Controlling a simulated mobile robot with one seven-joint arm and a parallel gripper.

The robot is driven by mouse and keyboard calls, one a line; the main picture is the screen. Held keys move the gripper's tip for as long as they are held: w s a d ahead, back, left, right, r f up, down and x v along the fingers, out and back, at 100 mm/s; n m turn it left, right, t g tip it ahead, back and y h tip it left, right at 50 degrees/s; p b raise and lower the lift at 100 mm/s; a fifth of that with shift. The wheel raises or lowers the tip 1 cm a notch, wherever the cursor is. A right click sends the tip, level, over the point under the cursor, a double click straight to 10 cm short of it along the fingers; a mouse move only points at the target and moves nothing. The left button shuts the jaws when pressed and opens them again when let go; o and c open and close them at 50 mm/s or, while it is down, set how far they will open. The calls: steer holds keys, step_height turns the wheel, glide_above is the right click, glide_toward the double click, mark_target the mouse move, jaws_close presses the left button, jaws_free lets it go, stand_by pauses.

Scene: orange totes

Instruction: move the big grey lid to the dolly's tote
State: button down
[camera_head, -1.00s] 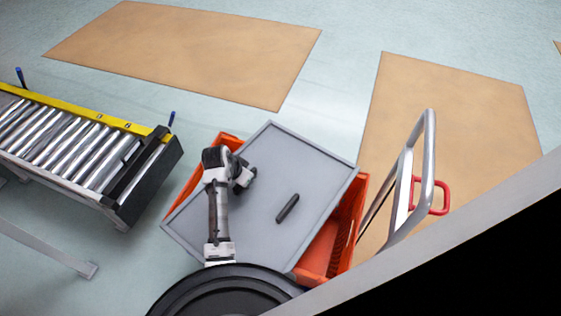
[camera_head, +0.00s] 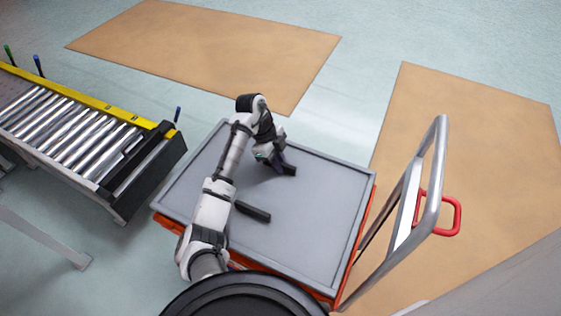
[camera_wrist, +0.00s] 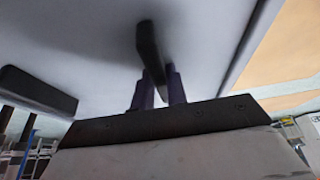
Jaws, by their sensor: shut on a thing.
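The big grey lid (camera_head: 320,210) is a flat panel with a raised rim and two dark bar handles. It lies over the orange tote (camera_head: 366,222) by the dolly, nearly lined up with it. Only thin orange strips of the tote show along the right and front edges. My gripper (camera_head: 277,163) is shut on the far handle (camera_head: 289,170). In the wrist view my purple fingers (camera_wrist: 158,90) are around that handle (camera_wrist: 148,45). The near handle (camera_head: 252,211) is free and also shows in the wrist view (camera_wrist: 38,90). The tote's inside is hidden.
The dolly's silver push handle (camera_head: 437,170) rises at the right, with a red loop (camera_head: 450,216) beside it. A roller conveyor (camera_head: 75,130) with a yellow edge stands close at the left. Open floor with tan patches (camera_head: 205,45) lies beyond.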

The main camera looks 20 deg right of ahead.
steer(key=shift+f+b, duration=2.2)
steer(key=shift+f, duration=1.3)
steer(key=shift+f, duration=0.35)
steer(key=c, duration=1.3)
jaws_free()
steer(key=shift+s+f, duration=0.1)
steer(key=p+v, duration=0.1)
steer(key=v, duration=1.3)
steer(key=shift+d+r, duration=0.1)
steer(key=shift+r, duration=0.1)
